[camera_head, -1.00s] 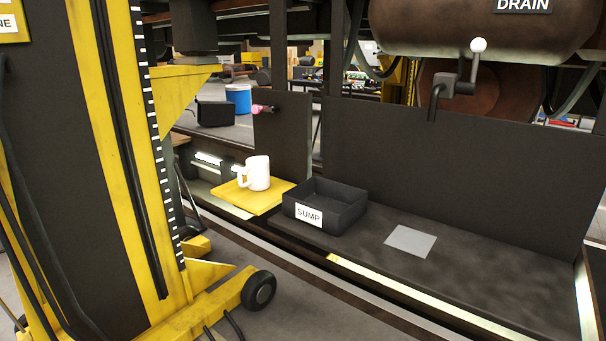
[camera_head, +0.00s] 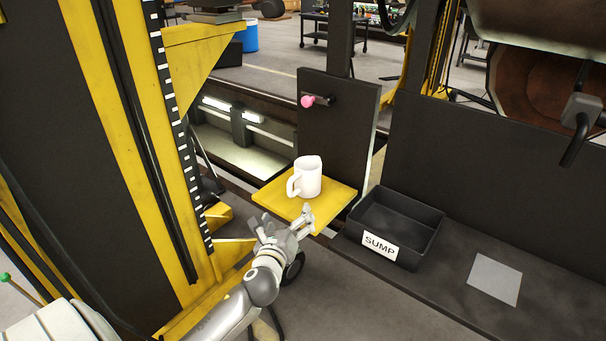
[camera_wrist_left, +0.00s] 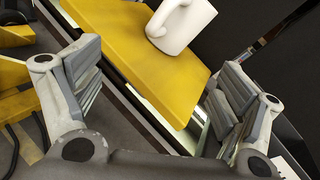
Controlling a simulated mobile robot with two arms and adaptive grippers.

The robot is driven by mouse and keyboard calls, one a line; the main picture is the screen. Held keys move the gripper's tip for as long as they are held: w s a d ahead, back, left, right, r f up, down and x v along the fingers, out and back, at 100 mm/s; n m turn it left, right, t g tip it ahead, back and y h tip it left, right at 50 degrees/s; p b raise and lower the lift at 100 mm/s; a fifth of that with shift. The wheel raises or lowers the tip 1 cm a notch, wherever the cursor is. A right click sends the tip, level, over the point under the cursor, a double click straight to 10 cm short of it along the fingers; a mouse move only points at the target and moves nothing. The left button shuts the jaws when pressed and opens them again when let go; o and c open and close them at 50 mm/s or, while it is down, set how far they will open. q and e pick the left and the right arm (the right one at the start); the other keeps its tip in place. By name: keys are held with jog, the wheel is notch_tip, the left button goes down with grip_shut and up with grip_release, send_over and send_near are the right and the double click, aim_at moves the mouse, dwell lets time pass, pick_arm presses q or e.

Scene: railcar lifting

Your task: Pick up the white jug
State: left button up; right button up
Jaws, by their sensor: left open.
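The white jug (camera_head: 308,177) stands upright on a yellow platform (camera_head: 335,190), its handle toward the left in the head view. My left gripper (camera_head: 290,222) is at the platform's near edge, a little below and in front of the jug, and does not touch it. In the left wrist view the gripper (camera_wrist_left: 160,95) is open, with its fingers wide apart and nothing between them but the platform edge beyond. The jug (camera_wrist_left: 182,25) shows at the top of that view, partly cut off by the frame. My right gripper is not in view.
A black tray marked SUMP (camera_head: 420,222) stands right of the platform on a dark ledge, with a grey square (camera_head: 495,279) farther right. A dark upright panel (camera_head: 345,135) with a pink-knobbed lever (camera_head: 308,101) rises behind the jug. A yellow-and-black column (camera_head: 130,120) stands at left.

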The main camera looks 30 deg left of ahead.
aim_at(304, 177)
pick_arm(q)
jog(key=w+r+m, duration=0.1)
jog(key=w+m, duration=0.1)
jog(key=w+a+r+m+t, duration=0.1)
jog(key=w+m, duration=0.1)
jog(key=w, duration=0.1)
jog(key=w+a+r+m+t, duration=0.1)
jog(key=w, duration=0.1)
jog(key=shift+w+r+m+h+p, duration=0.15)
jog(key=shift+w+m+h+p, duration=0.15)
jog(key=shift+w+m+p, duration=0.1)
jog(key=shift+w+a, duration=0.15)
jog(key=shift+w, duration=0.25)
jog(key=shift+w+a, duration=0.15)
jog(key=shift+w, duration=0.1)
jog(key=p+x, duration=0.1)
jog(key=x, duration=0.3)
jog(key=shift+r, duration=0.15)
jog(key=shift+w, duration=0.3)
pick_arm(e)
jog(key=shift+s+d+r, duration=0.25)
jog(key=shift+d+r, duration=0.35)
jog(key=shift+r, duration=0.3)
pick_arm(q)
jog(key=shift+s, duration=0.1)
